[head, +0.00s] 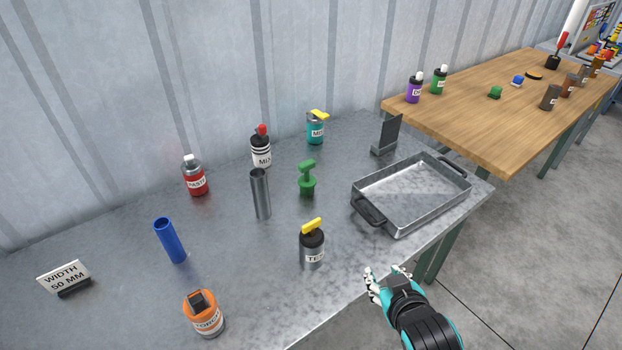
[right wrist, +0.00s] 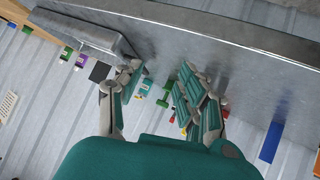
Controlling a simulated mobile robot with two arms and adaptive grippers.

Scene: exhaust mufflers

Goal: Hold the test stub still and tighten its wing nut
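The test stub (head: 312,256) is a grey cylinder with a black top and a partly readable "TE" label. It stands upright near the table's front edge, with a yellow wing nut (head: 312,226) on top. My right gripper (head: 388,280) is right of the stub and nearer to me, beside the front edge, apart from the stub. In the right wrist view its fingers (right wrist: 158,85) are spread with a gap and nothing held. I cannot pick out the stub surely in that view. My left gripper is in neither view.
A metal tray (head: 452,198) lies right of the stub. A grey tube (head: 261,195), green fitting (head: 307,180), teal canister (head: 315,132), blue tube (head: 170,241) and orange can (head: 204,318) stand around the stub. A wooden table (head: 470,115) is at the right.

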